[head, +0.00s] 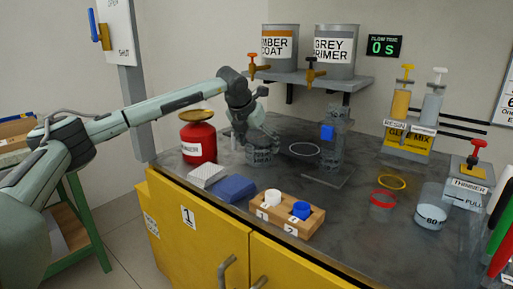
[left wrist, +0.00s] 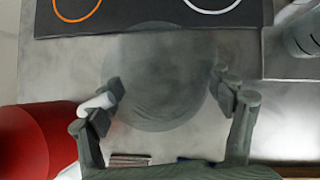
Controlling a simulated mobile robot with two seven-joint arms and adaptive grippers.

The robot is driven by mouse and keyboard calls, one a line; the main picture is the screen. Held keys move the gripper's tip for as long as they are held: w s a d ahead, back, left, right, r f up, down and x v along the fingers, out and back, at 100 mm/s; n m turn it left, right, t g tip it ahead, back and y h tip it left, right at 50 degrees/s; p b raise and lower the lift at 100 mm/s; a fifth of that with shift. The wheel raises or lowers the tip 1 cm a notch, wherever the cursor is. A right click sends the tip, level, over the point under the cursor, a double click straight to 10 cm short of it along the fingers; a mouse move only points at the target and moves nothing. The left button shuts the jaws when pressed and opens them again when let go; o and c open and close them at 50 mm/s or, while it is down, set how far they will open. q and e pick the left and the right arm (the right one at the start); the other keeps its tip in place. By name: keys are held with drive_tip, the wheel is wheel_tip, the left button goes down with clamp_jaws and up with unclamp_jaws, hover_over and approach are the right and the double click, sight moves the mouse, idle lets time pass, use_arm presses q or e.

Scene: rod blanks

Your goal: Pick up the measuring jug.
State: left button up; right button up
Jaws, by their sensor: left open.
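The measuring jug appears to be the clear grey vessel (head: 262,157) standing on the bench, with a small label on its side that I cannot read. My left gripper (head: 256,137) is right over it and hides its upper part. In the left wrist view the jug shows as a see-through round shape (left wrist: 160,60). The open fingers of my left gripper (left wrist: 172,92) stand at either side of it. I cannot tell whether they touch it. A small white piece (left wrist: 99,104) shows by the left finger. My right gripper is not in view.
A red can (head: 198,142) stands close left of the gripper; it also shows in the left wrist view (left wrist: 35,140). A stand with a blue clamp (head: 327,132) is to the right. White and blue blocks and a wooden cup holder (head: 286,217) lie in front. A shelf (head: 316,82) hangs behind.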

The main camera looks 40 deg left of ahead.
use_arm(q)
drive_tip(key=c, duration=0.8)
drive_tip(key=shift+c, duration=0.2)
drive_tip(key=shift+r, duration=0.15)
